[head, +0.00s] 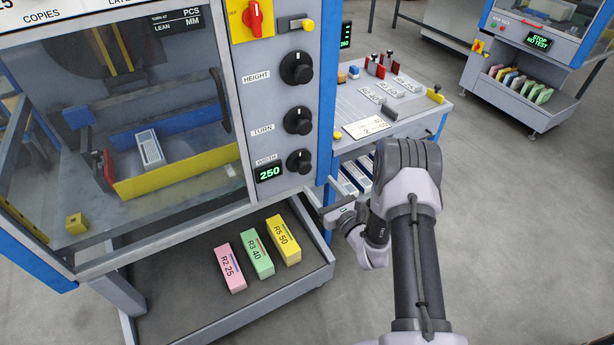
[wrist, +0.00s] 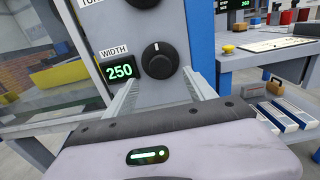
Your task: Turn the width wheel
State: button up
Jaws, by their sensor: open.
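The width wheel (head: 299,161) is a black knob with a white mark, lowest of three knobs on the grey panel of the machine. In the wrist view the wheel (wrist: 160,60) sits just beyond my fingertips, with its white mark near the top. The green display (wrist: 120,70) left of it reads 250. My gripper (wrist: 165,88) is open and empty, its two fingers spread below and either side of the wheel, not closed on it. In the head view my gripper (head: 328,207) is below and right of the wheel.
The height knob (head: 296,68) and turn knob (head: 298,121) are above. A blue post (head: 328,100) edges the panel on the right. A side table (head: 390,110) stands beyond it. A lower tray (head: 190,300) holds pink, green and yellow blocks. Open floor lies to the right.

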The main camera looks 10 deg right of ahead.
aim_at(306, 169)
jog(key=b+x, duration=0.1)
jog(key=x, duration=0.6)
jog(key=shift+w+a+b, duration=0.1)
jog(key=shift+w+b, duration=0.25)
jog(key=shift+b, duration=0.05)
jog(key=c, duration=1.3)
